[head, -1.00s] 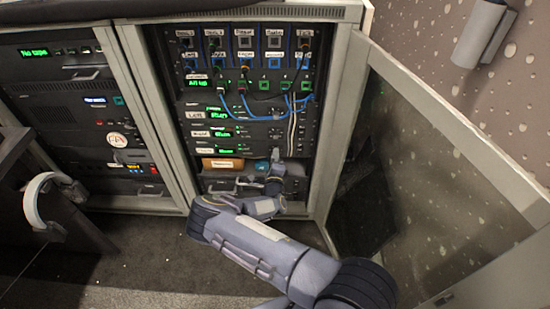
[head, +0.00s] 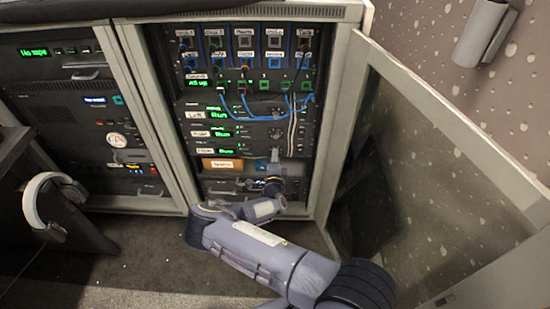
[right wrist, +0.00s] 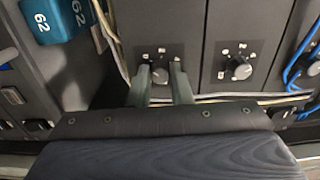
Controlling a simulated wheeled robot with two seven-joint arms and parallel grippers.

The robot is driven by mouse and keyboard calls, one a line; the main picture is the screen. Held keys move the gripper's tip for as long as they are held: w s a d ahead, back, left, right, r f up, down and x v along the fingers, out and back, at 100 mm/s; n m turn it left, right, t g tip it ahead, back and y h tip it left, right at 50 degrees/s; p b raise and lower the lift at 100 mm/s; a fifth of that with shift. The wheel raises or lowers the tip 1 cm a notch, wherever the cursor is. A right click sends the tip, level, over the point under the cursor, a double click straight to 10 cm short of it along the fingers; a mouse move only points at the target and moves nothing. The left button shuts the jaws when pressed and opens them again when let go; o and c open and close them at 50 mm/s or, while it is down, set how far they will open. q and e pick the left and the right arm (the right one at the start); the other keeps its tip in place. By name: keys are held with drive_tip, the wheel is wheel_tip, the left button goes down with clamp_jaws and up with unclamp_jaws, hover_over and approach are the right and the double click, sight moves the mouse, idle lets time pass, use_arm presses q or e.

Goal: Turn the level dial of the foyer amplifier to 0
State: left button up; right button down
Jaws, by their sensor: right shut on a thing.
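The foyer amplifier (head: 236,150) appears to be the lowest of three similar dark units in the open rack; its small label is hard to read. Its green display is lit. My right gripper (head: 275,155) is at this unit's right end and hides its dial in the head view. In the right wrist view the black level dial (right wrist: 160,75) sits between the two fingertips of my right gripper (right wrist: 161,72), which are closed on its sides. White scale marks show around it; its pointer cannot be read. My left gripper is not in view.
Another dial (right wrist: 241,68) sits on the neighbouring unit, clear of the fingers. Blue cables (head: 262,113) and pale cables (head: 292,130) hang close by. A blue box marked 62 (right wrist: 58,18) is beside the gripper. The glass door (head: 430,170) stands open at right.

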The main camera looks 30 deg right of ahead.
drive_tip(key=c, duration=1.3)
unclamp_jaws()
drive_tip(key=p+v, duration=0.2)
drive_tip(key=v, duration=0.6)
drive_tip(key=shift+d, duration=0.1)
